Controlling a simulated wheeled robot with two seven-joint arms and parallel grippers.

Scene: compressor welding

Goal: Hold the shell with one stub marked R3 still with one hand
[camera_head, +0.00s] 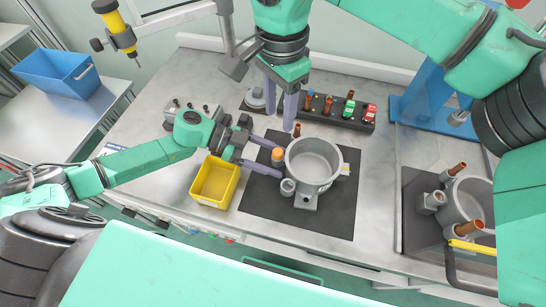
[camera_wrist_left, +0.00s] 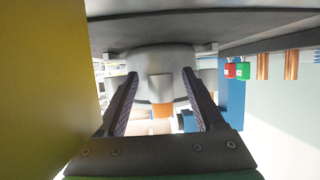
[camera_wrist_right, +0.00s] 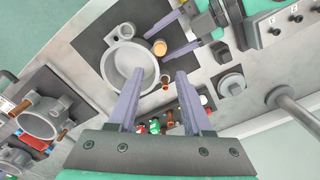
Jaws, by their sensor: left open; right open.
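A grey round shell (camera_head: 314,163) stands open-topped on a dark mat, with a small side cylinder at its front left. An orange-topped piece (camera_head: 278,155) and one copper stub (camera_head: 297,130) show at its left and back left. No R3 mark is readable. My left gripper (camera_head: 270,157) is open at the shell's left, its fingers on either side of the orange-topped piece; contact cannot be told. In the left wrist view the shell (camera_wrist_left: 150,62) is ahead of the open fingers. My right gripper (camera_head: 280,115) is open and empty, pointing down behind the shell.
A yellow bin (camera_head: 214,182) stands left of the mat. A black rack (camera_head: 335,112) with copper pieces and green and red items is behind. Another shell (camera_head: 470,203) with copper stubs sits at the right. A blue bin (camera_head: 57,72) is on the left side table.

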